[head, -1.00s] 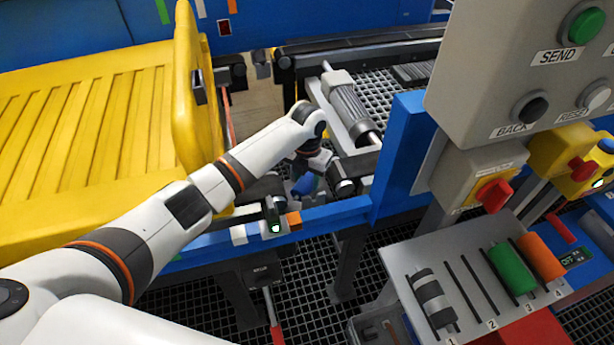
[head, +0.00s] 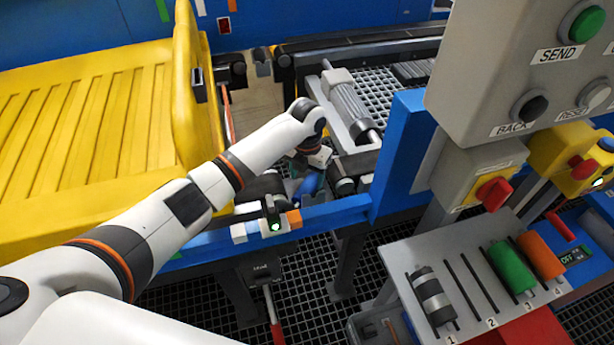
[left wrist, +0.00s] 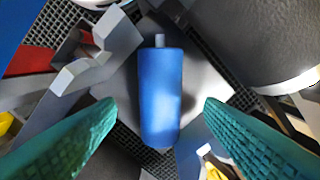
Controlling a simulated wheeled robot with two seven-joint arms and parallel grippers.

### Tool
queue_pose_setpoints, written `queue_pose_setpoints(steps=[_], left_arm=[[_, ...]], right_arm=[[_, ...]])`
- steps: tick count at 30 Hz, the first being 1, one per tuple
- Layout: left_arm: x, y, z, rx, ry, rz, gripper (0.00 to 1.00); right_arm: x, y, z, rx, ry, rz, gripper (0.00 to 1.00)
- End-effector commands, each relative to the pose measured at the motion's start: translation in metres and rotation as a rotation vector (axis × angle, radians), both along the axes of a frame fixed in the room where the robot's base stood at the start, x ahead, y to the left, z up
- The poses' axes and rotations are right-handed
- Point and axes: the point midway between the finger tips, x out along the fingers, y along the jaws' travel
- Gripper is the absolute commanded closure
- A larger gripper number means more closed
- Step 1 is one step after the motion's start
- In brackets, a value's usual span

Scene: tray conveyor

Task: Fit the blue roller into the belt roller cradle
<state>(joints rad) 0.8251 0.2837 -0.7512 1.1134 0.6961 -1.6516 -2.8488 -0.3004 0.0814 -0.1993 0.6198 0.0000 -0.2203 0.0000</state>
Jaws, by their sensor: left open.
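The blue roller (head: 311,183) lies in the gap of the conveyor in the head view, partly hidden by my left gripper (head: 312,165) and the frame. In the left wrist view the blue roller (left wrist: 160,95) stands lengthwise in the picture, its pale axle stub at the top. My left gripper (left wrist: 160,118) is open, with a green finger on either side of the roller and clear space between. A notched grey bracket (left wrist: 112,40), seemingly part of the cradle, is beside the roller's upper end. I cannot tell whether the roller is fully seated. My right gripper is out of view.
A large yellow tray (head: 183,110) stands left of the gap. The blue conveyor rail (head: 340,207) runs in front. A grey control box (head: 470,90) is at right, above a numbered rack (head: 470,318) holding grey, green and orange rollers.

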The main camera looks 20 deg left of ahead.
Motion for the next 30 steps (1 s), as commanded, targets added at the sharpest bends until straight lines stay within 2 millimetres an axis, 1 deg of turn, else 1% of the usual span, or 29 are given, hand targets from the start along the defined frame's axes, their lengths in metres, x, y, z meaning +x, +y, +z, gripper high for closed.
queue_pose_setpoints(steps=[1, 9, 12, 15, 18, 21, 30], left_arm=[[0.001, 0.0, 0.011, -0.001, -0.005, -0.001, 0.37], [0.002, 0.0, 0.072, 0.0, -0.006, -0.001, 0.37], [0.001, 0.0, 0.091, 0.0, -0.004, -0.001, 0.37], [0.001, 0.0, 0.105, 0.0, -0.002, -0.001, 0.37], [0.001, -0.001, 0.114, -0.001, -0.002, -0.001, 0.37], [0.001, 0.0, 0.118, 0.0, 0.0, 0.0, 0.37], [0.001, 0.0, 0.119, 0.0, 0.0, 0.0, 0.37]], right_arm=[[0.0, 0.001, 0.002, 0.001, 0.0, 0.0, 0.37], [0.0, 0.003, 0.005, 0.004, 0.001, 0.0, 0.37], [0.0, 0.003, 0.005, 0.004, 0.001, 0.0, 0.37], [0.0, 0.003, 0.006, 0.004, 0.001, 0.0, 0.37], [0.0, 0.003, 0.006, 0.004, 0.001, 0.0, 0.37], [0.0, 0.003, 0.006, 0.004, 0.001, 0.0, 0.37], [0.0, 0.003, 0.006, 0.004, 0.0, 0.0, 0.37]])
